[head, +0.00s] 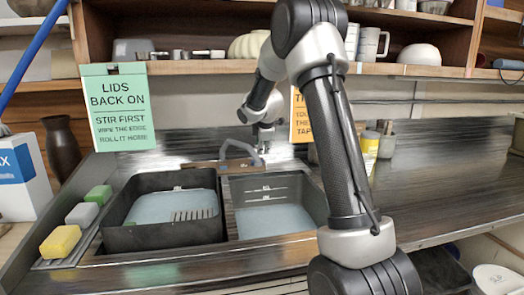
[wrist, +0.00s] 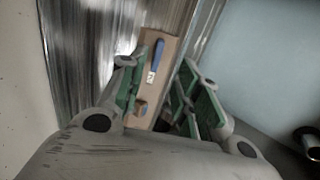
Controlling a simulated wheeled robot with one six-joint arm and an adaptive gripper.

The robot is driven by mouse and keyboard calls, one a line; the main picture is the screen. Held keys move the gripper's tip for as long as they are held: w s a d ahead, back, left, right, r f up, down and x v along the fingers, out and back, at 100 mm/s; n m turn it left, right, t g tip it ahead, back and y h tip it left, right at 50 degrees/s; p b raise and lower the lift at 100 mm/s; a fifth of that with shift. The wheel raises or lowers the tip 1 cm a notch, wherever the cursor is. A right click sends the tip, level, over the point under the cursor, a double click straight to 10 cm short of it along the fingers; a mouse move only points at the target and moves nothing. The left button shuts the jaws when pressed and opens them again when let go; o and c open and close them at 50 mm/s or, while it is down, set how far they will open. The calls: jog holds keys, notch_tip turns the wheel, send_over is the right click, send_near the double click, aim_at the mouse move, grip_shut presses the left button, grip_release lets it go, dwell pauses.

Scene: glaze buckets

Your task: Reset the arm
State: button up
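My arm arches over the counter in the head view, with my gripper (head: 263,143) hanging small near the faucet (head: 240,146) behind the sink. In the wrist view my gripper (wrist: 157,68) has its two green-padded fingers spread apart, with nothing held between them. Beyond the fingers lies a tan wooden strip (wrist: 144,44) carrying a blue-handled tool (wrist: 157,54) and a small brown block (wrist: 140,107). The gripper looks to be above the strip and not touching it. In the head view my arm hides part of the counter.
A dark tub of water (head: 152,237) stands left of a sink basin (head: 275,220). Yellow (head: 60,241), grey (head: 82,214) and green (head: 98,195) sponges line the left. A shelf (head: 420,71) with crockery runs above. The right counter (head: 455,175) has free room.

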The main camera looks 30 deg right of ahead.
dwell(0.4)
jog(key=s+a+r+m, duration=0.2)
jog(key=s+r+m, duration=0.1)
jog(key=s, duration=0.5)
jog(key=s+a+r+m+g, duration=0.15)
jog(key=s+r, duration=0.25)
jog(key=s, duration=0.4)
jog(key=s+a+r+m, duration=0.3)
jog(key=s, duration=0.5)
jog(key=s+a+f+m+y, duration=0.1)
jog(key=s+m, duration=0.1)
jog(key=s, duration=0.5)
jog(key=s+a+f+m+g, duration=0.1)
jog(key=s+a+m, duration=0.1)
jog(key=s, duration=0.5)
jog(key=s+a+f+m+y, duration=0.1)
jog(key=s+a+f+m, duration=0.1)
jog(key=s, duration=0.6)
jog(key=shift+a+m+y, duration=0.2)
jog(key=shift+m+y, duration=0.1)
jog(key=shift+m, duration=0.15)
jog(key=shift+r, duration=0.1)
